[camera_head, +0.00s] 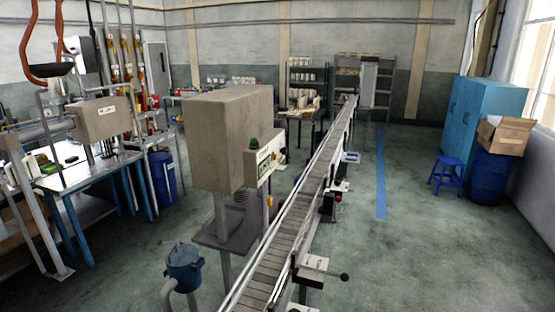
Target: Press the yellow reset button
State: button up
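No yellow button can be made out for certain. A small yellow spot (270,201) shows low on the conveyor side of the large beige box's stand; it is too small to identify. A pale control panel (264,160) with dark markings is fixed to the right of the large beige box (230,135). A green dome (253,143) sits at the panel's upper left. My gripper is not in view.
A long conveyor (290,215) runs from the bottom centre to the back. A blue-legged workbench (95,175) stands at left. A blue cabinet (485,115), stool (447,170) and drum (490,178) stand at right. Floor right of the conveyor is mostly clear.

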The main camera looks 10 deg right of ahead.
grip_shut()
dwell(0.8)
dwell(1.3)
